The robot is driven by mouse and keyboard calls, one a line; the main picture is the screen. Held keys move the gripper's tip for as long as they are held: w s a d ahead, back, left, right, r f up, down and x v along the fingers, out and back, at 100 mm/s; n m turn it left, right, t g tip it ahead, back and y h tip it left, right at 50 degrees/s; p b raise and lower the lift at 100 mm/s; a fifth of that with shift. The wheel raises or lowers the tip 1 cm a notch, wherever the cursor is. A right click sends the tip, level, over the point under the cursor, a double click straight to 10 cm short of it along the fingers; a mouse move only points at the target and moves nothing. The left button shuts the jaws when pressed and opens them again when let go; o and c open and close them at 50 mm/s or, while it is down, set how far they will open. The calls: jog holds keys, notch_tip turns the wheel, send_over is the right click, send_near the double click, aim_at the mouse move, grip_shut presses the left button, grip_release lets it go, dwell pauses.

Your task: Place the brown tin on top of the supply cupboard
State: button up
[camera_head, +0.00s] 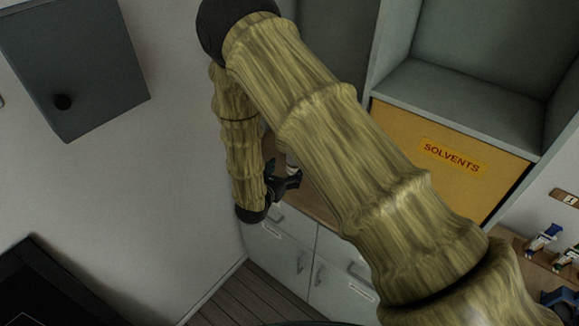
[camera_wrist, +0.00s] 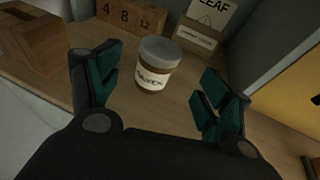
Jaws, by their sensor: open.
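In the wrist view, a small round container (camera_wrist: 155,65) with a pale grey lid, a brownish body and a white label stands upright on a wooden counter. It may be the brown tin; its label is only partly readable. My gripper (camera_wrist: 160,82) is open, its teal-padded fingers to either side of the container with gaps showing. Nothing is held. In the head view my gripper (camera_head: 290,182) is at the counter, partly hidden by my arm. A grey wall cupboard (camera_head: 75,60) with a dark knob hangs at upper left; no readable label shows whether it is the supply cupboard.
Behind the container are a wooden number block (camera_wrist: 132,16) and a "LEAF" sign (camera_wrist: 208,14). A brown wooden box (camera_wrist: 35,40) stands left. A yellow "SOLVENTS" panel (camera_head: 430,190) and grey shelving (camera_head: 455,95) are right of my arm; grey drawers (camera_head: 280,245) lie below.

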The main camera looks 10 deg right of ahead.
jog(key=shift+v, duration=2.1)
